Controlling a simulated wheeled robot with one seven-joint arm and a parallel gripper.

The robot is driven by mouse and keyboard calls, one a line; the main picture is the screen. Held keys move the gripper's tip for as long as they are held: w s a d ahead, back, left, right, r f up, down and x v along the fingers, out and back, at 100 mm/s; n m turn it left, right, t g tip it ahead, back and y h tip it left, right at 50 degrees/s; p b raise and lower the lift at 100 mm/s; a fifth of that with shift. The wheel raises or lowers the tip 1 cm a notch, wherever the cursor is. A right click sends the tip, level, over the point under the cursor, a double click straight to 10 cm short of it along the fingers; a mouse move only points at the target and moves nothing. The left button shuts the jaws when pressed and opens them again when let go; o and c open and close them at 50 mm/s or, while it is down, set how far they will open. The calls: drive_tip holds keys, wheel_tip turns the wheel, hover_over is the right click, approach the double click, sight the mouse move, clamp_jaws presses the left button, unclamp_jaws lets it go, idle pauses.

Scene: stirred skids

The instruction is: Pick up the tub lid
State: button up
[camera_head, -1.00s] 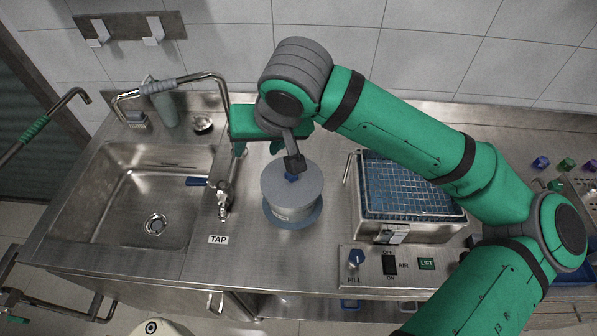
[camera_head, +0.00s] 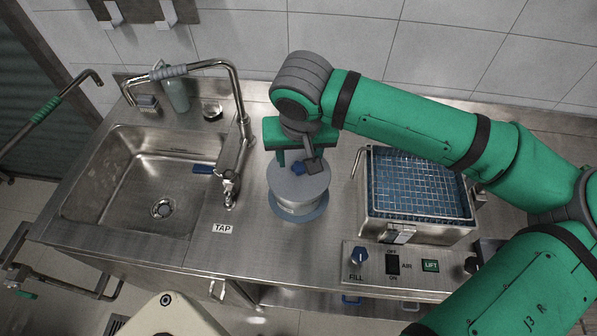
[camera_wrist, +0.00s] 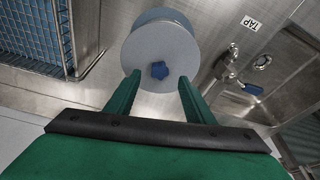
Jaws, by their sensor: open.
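I cannot tell whether the fingers touch the lid.
A sink (camera_head: 150,185) with a tap (camera_head: 230,185) is on the left. A steel basin with a blue mesh basket (camera_head: 415,185) stands right of the tub, behind a control panel (camera_head: 400,268). Bare counter (camera_head: 255,260) lies in front of the tub.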

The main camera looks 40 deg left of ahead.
sight(299, 166)
drive_tip(key=shift+x, duration=2.15)
clamp_jaws()
drive_tip(key=shift+r, duration=0.2)
